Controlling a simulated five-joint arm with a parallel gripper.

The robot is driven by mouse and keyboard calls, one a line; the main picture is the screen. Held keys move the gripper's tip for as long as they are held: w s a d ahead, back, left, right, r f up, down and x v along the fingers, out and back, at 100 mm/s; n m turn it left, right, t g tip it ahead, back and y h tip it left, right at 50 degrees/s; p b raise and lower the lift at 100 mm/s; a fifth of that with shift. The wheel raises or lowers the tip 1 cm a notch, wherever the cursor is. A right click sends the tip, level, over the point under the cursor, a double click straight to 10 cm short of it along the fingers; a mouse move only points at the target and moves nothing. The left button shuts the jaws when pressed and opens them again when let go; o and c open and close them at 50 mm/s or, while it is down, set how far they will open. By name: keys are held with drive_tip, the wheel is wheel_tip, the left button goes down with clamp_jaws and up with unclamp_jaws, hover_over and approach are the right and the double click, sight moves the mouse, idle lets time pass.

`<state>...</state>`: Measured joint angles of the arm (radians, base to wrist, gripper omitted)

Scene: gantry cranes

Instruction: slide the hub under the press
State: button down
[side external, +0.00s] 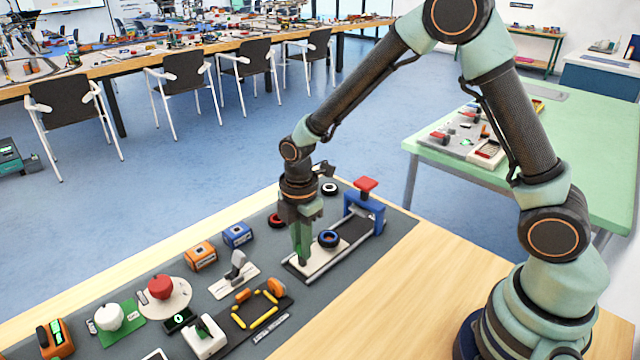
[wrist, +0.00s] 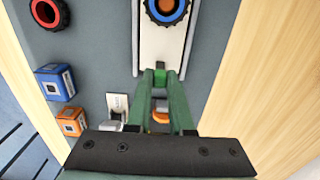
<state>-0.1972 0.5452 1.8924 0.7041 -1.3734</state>
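The hub (side external: 328,238) is a dark wheel with a blue ring. It lies flat on a pale track plate (side external: 302,268) between two rails. The press (side external: 362,212) is a blue frame with a red top block, at the far end of the track. The hub is in front of the press opening. My gripper (side external: 303,261) points down over the near end of the track, apart from the hub. In the wrist view the hub (wrist: 166,10) is cut by the top edge, ahead of my fingertips (wrist: 160,76).
A red-ringed wheel (side external: 276,220) and a black wheel (side external: 329,188) lie left of the track. Blue (side external: 237,235) and orange (side external: 200,256) boxes, a lever switch (side external: 236,270) and a red button (side external: 160,288) stand on the grey mat. Bare wood lies at right.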

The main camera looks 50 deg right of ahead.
drive_tip(key=shift+d, duration=6)
drive_tip(key=c, duration=0.7)
unclamp_jaws()
drive_tip(key=shift+a, duration=0.1)
drive_tip(key=shift+r, duration=0.1)
wheel_tip(320, 180, up, 7)
drive_tip(key=shift+f, duration=0.1)
